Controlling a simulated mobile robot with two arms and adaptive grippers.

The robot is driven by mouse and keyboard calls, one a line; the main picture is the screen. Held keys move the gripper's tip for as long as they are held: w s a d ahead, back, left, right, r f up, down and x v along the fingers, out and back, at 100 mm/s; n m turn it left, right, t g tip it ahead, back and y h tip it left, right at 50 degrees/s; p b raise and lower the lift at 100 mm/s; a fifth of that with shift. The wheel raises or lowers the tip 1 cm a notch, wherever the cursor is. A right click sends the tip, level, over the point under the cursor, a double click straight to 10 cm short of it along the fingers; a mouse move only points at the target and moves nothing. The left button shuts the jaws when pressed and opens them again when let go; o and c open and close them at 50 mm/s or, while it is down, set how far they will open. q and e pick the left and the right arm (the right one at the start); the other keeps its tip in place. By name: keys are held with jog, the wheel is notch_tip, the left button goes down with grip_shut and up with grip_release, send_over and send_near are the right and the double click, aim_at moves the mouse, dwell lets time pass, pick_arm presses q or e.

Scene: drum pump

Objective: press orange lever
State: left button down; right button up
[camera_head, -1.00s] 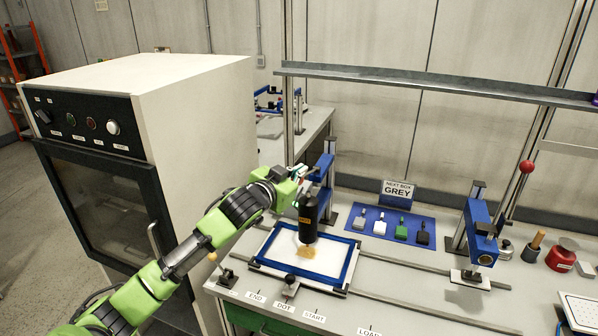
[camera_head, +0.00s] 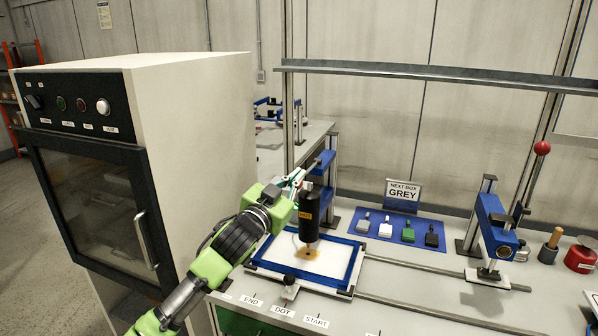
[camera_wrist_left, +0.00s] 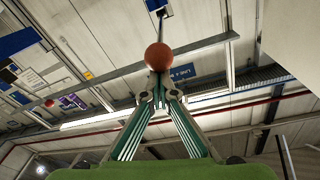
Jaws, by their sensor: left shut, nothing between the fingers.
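An orange ball (camera_wrist_left: 158,56) on a thin rod shows in the left wrist view, just beyond the fingertips. I take it as the orange lever's knob; I cannot tell whether the fingers touch it. In the head view I cannot make the knob out. My left gripper (camera_head: 299,176) is shut and empty beside the top of a black cylinder (camera_head: 309,208) on a blue bracket. Its fingertips also show in the left wrist view (camera_wrist_left: 160,88). The cylinder is upright over a white panel (camera_head: 278,258) with an orange-brown patch. My right gripper is out of view.
A cream oven (camera_head: 195,130) stands left of the bench. A blue mat (camera_head: 374,231) with several small pieces lies behind the panel. A second blue press (camera_head: 497,230) with a red-ball lever (camera_head: 541,147) is at right. A metal shelf (camera_head: 420,75) runs above.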

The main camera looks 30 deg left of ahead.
pick_arm(q)
notch_tip(320, 180, down, 8)
jog(key=t+b, duration=0.2)
jog(key=b, duration=0.8)
jog(key=shift+t, duration=0.4)
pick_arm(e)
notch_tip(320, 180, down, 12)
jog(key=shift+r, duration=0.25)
pick_arm(q)
jog(key=shift+d+f, duration=0.15)
jog(key=shift+f, duration=0.25)
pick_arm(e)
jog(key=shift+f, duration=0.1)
pick_arm(q)
jog(key=shift+r, duration=0.1)
notch_tip(320, 180, up, 4)
jog(key=p, duration=0.4)
jog(key=d+b+v, duration=0.1)
jog(key=b+v, duration=0.2)
jog(key=v, duration=0.7)
jog(key=shift+d, duration=0.25)
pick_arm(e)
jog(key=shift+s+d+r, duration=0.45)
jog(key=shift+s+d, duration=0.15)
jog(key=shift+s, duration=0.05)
